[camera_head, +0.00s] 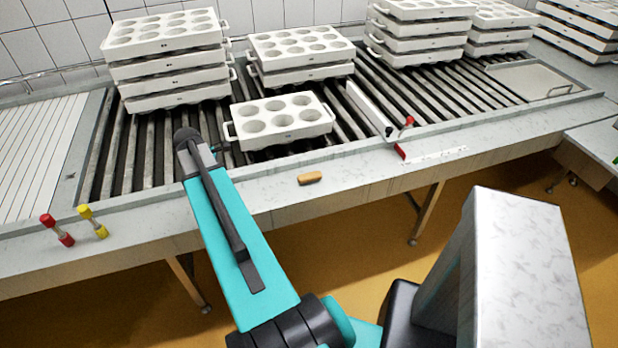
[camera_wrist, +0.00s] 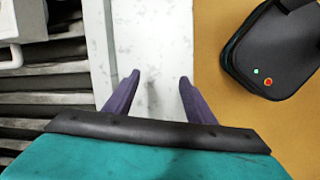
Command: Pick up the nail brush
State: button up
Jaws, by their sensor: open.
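The nail brush (camera_head: 310,178) looks like a small tan-orange block with a dark underside. It lies on the front ledge of the pale counter in the head view, just right of my arm. It does not show in the wrist view. My gripper (camera_wrist: 158,82) is open in the wrist view, with its two purple-grey fingers apart and nothing between them. They are above the pale ledge (camera_wrist: 150,40). In the head view my arm hides most of the gripper, which is left of the brush and apart from it.
A white mould tray (camera_head: 283,141) stands on the dark slats behind the brush, with stacked moulds (camera_head: 170,71) farther back. Red-handled (camera_head: 57,230) and yellow-handled (camera_head: 93,221) items are at left. A red item (camera_head: 400,151) lies to the right. The ledge around the brush is clear.

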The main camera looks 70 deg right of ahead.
jog(key=s+d+r+n+g, duration=0.1)
jog(key=s+d+r, duration=0.2)
jog(key=s+d, duration=0.6)
jog(key=s+d+r+n+g, duration=0.1)
jog(key=s+d+r, duration=0.3)
jog(key=s+d, duration=0.4)
jog(key=shift+s+d+r, duration=0.2)
jog(key=shift+s+d, duration=0.15)
jog(key=shift+s, duration=0.1)
jog(key=p, duration=0.2)
send_over(309, 175)
jog(key=w+a, duration=0.2)
jog(key=shift+w+d+f, duration=0.1)
jog(key=shift+d+f, duration=0.05)
jog(key=shift+f, duration=3.85)
jog(key=shift+f, duration=0.1)
jog(key=shift+p+x, duration=0.9)
jog(key=shift+x, duration=0.05)
jog(key=shift+p+x, duration=0.55)
jog(key=shift+x, duration=1)
